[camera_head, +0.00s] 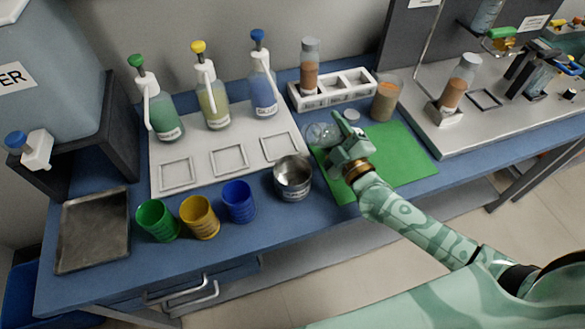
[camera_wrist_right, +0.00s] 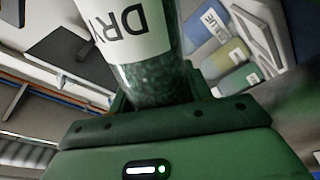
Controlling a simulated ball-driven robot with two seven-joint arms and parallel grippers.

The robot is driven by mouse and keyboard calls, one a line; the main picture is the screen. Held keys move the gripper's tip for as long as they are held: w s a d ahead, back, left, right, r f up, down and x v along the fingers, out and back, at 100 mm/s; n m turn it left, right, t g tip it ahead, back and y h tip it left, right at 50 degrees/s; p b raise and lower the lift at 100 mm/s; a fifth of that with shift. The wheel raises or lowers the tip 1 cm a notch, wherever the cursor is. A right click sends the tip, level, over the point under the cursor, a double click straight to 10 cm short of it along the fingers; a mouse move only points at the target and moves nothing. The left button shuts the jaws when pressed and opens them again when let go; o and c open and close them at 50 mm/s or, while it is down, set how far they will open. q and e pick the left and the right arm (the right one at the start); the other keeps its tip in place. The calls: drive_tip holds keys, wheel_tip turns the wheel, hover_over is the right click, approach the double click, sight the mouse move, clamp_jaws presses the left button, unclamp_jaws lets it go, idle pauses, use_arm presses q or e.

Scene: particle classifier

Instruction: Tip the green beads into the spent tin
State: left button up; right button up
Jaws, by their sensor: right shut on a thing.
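My right gripper (camera_head: 342,138) is shut on a clear bottle (camera_head: 320,133), held tilted above the green mat's far left part. In the right wrist view the bottle (camera_wrist_right: 170,75) has a white label reading "DRY", upside down in the picture. Dark green beads (camera_wrist_right: 160,85) show through its wall close to the jaws. The steel tin (camera_head: 293,178) stands upright on the blue bench, left of and nearer than the gripper. Its label is too small to read, and its inside looks empty. My left gripper is not in view.
Green (camera_head: 157,221), yellow (camera_head: 200,217) and blue (camera_head: 239,202) cups stand left of the tin. Pump bottles stand behind on a white board (camera_head: 205,165). A white rack (camera_head: 333,90) and a brown-filled jar (camera_head: 386,98) stand behind the green mat (camera_head: 405,160).

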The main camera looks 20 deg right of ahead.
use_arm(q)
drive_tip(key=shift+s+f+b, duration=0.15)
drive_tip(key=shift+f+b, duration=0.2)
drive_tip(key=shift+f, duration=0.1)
use_arm(e)
drive_tip(key=shift+f, duration=0.35)
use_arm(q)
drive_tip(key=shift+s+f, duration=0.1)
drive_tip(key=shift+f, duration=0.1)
use_arm(e)
drive_tip(key=shift+d+f+n, duration=0.1)
drive_tip(key=shift+n, duration=0.3)
drive_tip(key=shift+d+f+n+b, duration=0.1)
drive_tip(key=shift+f+n+b, duration=0.4)
drive_tip(key=shift+b, duration=0.6)
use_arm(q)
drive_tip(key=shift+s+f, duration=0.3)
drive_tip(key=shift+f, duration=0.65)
use_arm(e)
drive_tip(key=shift+r, duration=0.1)
use_arm(q)
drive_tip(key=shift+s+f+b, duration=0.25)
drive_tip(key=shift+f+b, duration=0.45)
drive_tip(key=shift+b, duration=0.1)
use_arm(e)
drive_tip(key=shift+d+n+y, duration=0.1)
drive_tip(key=shift+n+y, duration=0.2)
drive_tip(key=shift+n, duration=0.8)
